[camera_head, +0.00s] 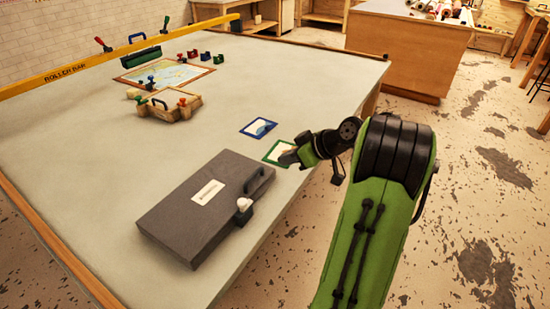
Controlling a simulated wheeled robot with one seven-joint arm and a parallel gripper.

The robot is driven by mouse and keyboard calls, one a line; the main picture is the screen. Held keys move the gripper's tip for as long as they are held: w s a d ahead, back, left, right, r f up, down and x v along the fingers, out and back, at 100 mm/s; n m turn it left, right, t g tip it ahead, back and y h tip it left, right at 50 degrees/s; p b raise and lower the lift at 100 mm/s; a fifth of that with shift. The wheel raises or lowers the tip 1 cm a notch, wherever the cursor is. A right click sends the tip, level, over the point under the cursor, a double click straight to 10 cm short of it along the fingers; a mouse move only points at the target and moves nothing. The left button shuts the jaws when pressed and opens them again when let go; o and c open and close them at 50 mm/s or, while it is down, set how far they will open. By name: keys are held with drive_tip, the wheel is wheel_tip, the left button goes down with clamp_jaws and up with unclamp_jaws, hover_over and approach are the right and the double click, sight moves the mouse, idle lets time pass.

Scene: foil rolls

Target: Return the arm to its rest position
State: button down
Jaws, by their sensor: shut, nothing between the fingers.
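My green and black arm (370,215) rises from the lower right, bent at a black joint. Its end reaches left to the table's right edge. My gripper (290,158) is small in this view and shut, with nothing seen in it. It is over or beside a green-bordered card (277,151), partly covering it; I cannot tell whether they touch.
A grey case (190,225) with a handle lies on the large table (330,80), left of my gripper. A blue-bordered card (258,128) lies behind. A wooden block piece (165,107), a framed map and a yellow roller bar (110,59) are farther back. Open floor lies right.

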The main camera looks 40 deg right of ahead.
drive_tip(key=shift+s+r, duration=0.1)
drive_tip(key=s+a+r+g+p, duration=0.1)
drive_tip(key=a+r+p, duration=0.15)
drive_tip(key=a, duration=0.35)
drive_tip(key=s+a+r+g+h+p, duration=0.1)
drive_tip(key=a+r, duration=0.3)
drive_tip(key=a, duration=0.3)
drive_tip(key=s+a+r+g+p, duration=0.1)
drive_tip(key=s+a+r, duration=0.15)
drive_tip(key=a, duration=0.35)
drive_tip(key=s+a+r+m+h+p, duration=0.1)
drive_tip(key=s+a+m+p, duration=0.1)
drive_tip(key=s, duration=0.6)
drive_tip(key=s+a+r+m+g+h+p, duration=0.1)
drive_tip(key=s+a+r, duration=0.1)
drive_tip(key=s+a, duration=0.3)
drive_tip(key=s, duration=0.3)
drive_tip(key=shift+m+p, duration=0.4)
drive_tip(key=shift+s, duration=0.1)
